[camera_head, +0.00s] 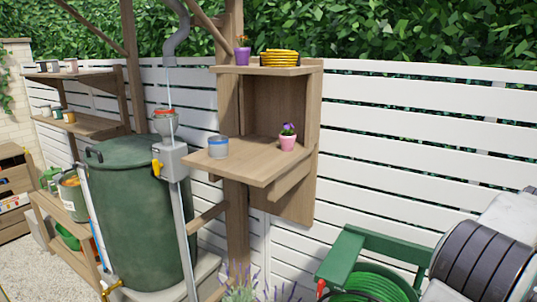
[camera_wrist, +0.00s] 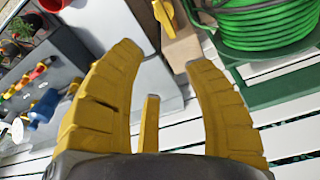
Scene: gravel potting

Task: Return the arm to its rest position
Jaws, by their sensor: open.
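My gripper (camera_wrist: 160,55) shows in the wrist view with its two curved yellow fingers spread apart. Nothing is between the fingers. A shorter yellow part stands between them near the palm. The gripper does not show in the head view. In the wrist view the fingers point toward a pale grey surface and a green hose reel (camera_wrist: 262,22), and touch neither as far as I can tell.
In the head view, the green hose reel (camera_head: 372,285) stands low at right. A wooden wall shelf (camera_head: 240,165) holds a grey-blue tin (camera_head: 218,147) and a pink flowerpot (camera_head: 287,141). A green barrel (camera_head: 135,215) stands left. Colourful tools (camera_wrist: 40,108) hang left in the wrist view.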

